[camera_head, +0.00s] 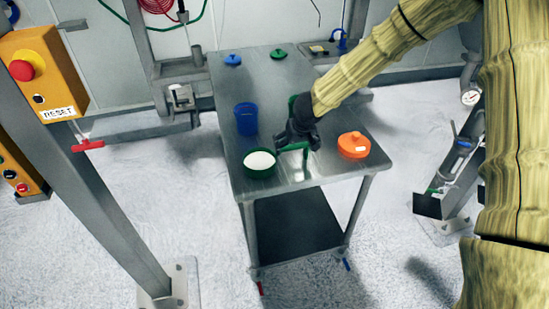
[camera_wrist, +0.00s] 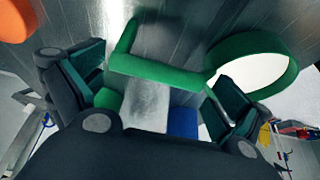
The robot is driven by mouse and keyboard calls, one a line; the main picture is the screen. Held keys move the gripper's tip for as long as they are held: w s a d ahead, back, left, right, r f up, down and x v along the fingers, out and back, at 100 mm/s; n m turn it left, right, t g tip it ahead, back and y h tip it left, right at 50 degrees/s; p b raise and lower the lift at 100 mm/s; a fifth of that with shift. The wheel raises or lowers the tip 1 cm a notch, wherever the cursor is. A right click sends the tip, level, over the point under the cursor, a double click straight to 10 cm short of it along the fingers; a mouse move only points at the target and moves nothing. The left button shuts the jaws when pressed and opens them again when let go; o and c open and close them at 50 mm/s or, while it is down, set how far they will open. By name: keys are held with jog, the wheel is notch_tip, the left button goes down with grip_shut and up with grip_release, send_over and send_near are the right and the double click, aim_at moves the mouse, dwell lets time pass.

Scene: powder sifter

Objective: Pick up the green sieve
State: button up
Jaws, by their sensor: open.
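A green piece (camera_head: 293,147), which I take to be the green sieve, is at my gripper (camera_head: 298,135) near the front of the metal table. My dark gripper hides much of it. In the wrist view the green sieve (camera_wrist: 153,70) shows as a long bar with a short arm standing off its left end. It runs across the space between the fingertips of my open gripper (camera_wrist: 155,88). I cannot tell whether the fingers touch it. A green round container of white powder (camera_head: 260,163) is left of the gripper, and shows in the wrist view (camera_wrist: 280,85).
The metal table (camera_head: 320,174) also holds a blue container (camera_head: 246,119), an orange lidded container (camera_head: 352,144) to the right, and blue (camera_head: 233,59) and green (camera_head: 278,53) lids at the back. Much of the table's back half is clear. A grey post (camera_head: 95,180) stands left.

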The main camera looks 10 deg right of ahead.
jog(key=shift+w+f, duration=0.25)
jog(key=shift+f, duration=0.3)
jog(key=c, duration=0.8)
